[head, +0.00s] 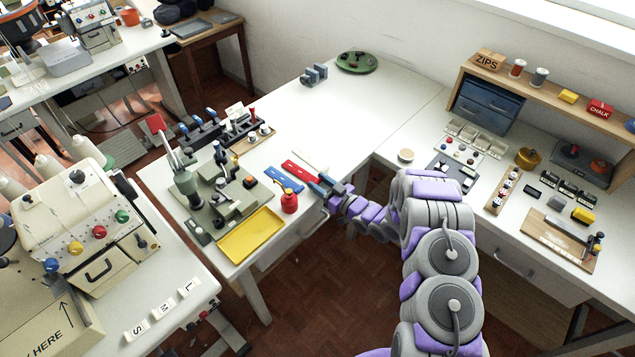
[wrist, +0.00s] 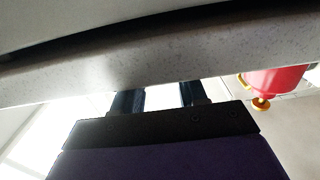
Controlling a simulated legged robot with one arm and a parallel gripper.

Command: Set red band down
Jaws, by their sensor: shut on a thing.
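The red band (head: 298,171) is a flat red strip at the front right of the white table, beside a blue band (head: 284,179). Its right end meets my gripper (head: 321,184), which is shut on it at the table's front edge. From the head view I cannot tell whether the band touches the tabletop or is held just above it. In the wrist view, the two dark fingers of my gripper (wrist: 158,97) stand apart below a pale speckled surface. Their tips and the red band are hidden there.
A red bottle (head: 289,201) stands just left of my gripper; it also shows in the wrist view (wrist: 276,80). A yellow tray (head: 251,234) and a green-grey machine (head: 207,187) lie further left. A pale strip (head: 309,159) lies behind.

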